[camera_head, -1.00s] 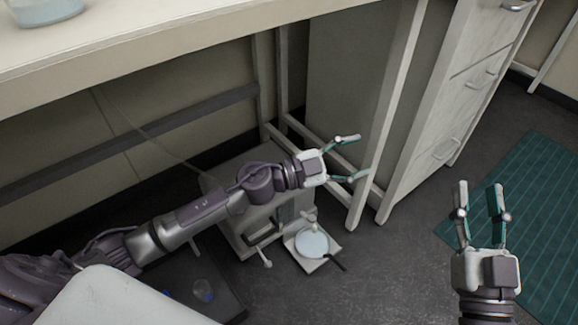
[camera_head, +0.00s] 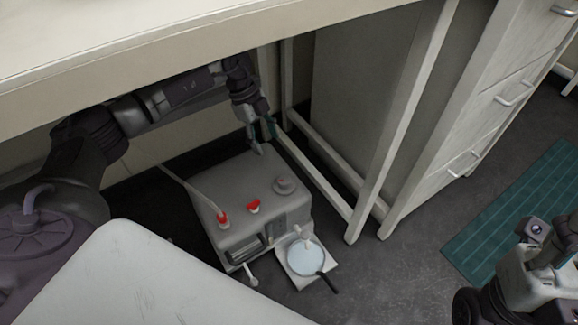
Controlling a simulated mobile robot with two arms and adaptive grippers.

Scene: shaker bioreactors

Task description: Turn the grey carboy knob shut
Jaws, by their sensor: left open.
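A grey box-shaped carboy (camera_head: 238,181) stands on the floor under the bench. A round grey knob (camera_head: 285,186) sits on its top toward the right, beside a small red-topped fitting (camera_head: 254,206) and a red fitting (camera_head: 223,218) with a hose. A small pale tap (camera_head: 305,240) shows at its front right. My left gripper (camera_head: 264,138) is open and empty, fingers downward, near the carboy's back edge. It is behind the knob and apart from it. My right gripper (camera_head: 538,255) shows partly at the lower right; its fingers are not clear.
A round pan (camera_head: 306,256) with a dark handle lies on a white tray (camera_head: 292,272) in front of the carboy. A bench leg (camera_head: 404,120) and lower rails stand to the right. The bench top (camera_head: 180,45) overhangs my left arm. A green mat (camera_head: 515,205) lies at right.

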